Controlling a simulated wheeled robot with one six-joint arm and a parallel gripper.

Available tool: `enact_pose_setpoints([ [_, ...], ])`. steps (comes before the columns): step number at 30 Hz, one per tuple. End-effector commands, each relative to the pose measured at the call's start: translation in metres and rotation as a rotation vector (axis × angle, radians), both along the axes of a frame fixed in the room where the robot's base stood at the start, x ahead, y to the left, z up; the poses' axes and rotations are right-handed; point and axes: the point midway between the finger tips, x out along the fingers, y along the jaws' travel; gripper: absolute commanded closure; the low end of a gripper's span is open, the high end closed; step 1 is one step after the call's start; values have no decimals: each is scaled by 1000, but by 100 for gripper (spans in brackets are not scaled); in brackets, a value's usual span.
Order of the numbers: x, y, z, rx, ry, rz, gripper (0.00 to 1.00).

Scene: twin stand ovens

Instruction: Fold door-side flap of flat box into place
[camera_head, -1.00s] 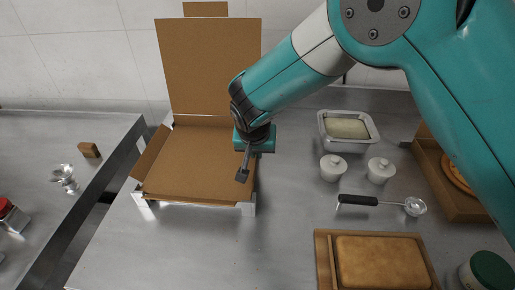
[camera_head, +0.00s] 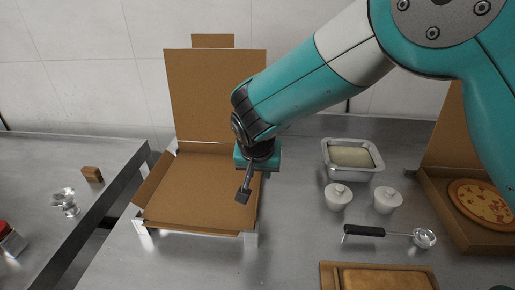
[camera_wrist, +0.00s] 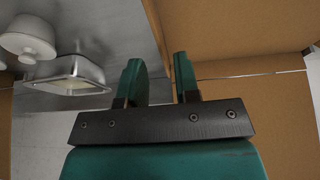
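The flat cardboard box (camera_head: 195,192) stands open on the steel counter, with its lid (camera_head: 215,95) upright at the back. Its left flap (camera_head: 152,182) leans outward. White corner pieces show at its front corners. My gripper (camera_head: 243,194) is over the box's right edge, pointing down, and my arm hides part of that side. In the wrist view, the two teal fingers of my gripper (camera_wrist: 160,78) are apart. A brown cardboard edge (camera_wrist: 157,30) runs between or just beyond them; I cannot tell whether they touch it. The door-side flap cannot be singled out for certain.
Right of the box are a metal pan (camera_head: 352,157), two white lidded pots (camera_head: 338,196), a black-handled scoop (camera_head: 366,231) and a wooden board (camera_head: 327,275). A second box with a pizza (camera_head: 482,203) stands far right. A gap separates the left counter (camera_head: 100,152).

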Motion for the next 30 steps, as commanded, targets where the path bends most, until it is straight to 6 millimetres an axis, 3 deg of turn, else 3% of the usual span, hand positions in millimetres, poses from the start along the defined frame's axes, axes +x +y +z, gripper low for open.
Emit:
enact_pose_setpoints([
  [6, -23, 3, 53, 3, -3, 3, 70],
  [13, -40, 4, 96, 2, -2, 2, 70],
  [19, -47, 4, 112, 0, 0, 1, 70],
  [30, -48, 1, 115, 0, 4, 5, 70],
])
